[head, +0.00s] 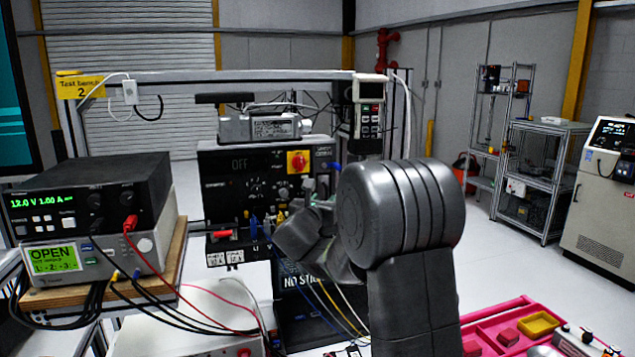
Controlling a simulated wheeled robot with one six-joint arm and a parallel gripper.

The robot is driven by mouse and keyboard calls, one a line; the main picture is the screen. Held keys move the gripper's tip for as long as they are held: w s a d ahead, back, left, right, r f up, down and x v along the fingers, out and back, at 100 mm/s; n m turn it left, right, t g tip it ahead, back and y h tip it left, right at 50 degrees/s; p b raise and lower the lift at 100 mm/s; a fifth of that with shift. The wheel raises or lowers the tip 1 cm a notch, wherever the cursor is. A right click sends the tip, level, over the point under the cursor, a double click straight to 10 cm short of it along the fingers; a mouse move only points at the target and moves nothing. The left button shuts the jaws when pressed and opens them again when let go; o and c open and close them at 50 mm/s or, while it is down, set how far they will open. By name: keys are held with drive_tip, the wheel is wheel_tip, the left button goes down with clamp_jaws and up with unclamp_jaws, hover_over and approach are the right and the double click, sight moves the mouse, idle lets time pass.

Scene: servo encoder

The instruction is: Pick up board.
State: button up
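I cannot pick out a board for certain in the head view. My grey arm rises in the front centre and right of centre, and its large rounded joint hides part of the bench behind it. The end of my arm reaches left, in front of the black control panel (222,165). Small grey parts around my gripper (318,190) show there against the panel. The fingers are too small and too covered to tell whether they are open or shut, or whether anything is between them.
A black power supply (70,200) sits on a meter reading OPEN (55,260) on a wooden shelf at left. Cables hang across the lower middle. A handheld pendant (369,110) hangs from the frame. A pink tray (485,335) lies at lower right. Open floor lies behind it.

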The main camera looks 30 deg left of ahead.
drive_tip(key=shift+x, duration=0.95)
clamp_jaws()
drive_tip(key=shift+r+b, duration=0.2)
drive_tip(key=shift+b, duration=0.1)
drive_tip(key=shift+s+d, duration=0.2)
drive_tip(key=shift+d, duration=0.05)
drive_tip(key=s+d+b, duration=0.5)
drive_tip(key=s+d, duration=0.6)
drive_tip(key=d, duration=0.2)
drive_tip(key=shift+d+b, duration=0.35)
drive_tip(key=shift+b, duration=0.05)
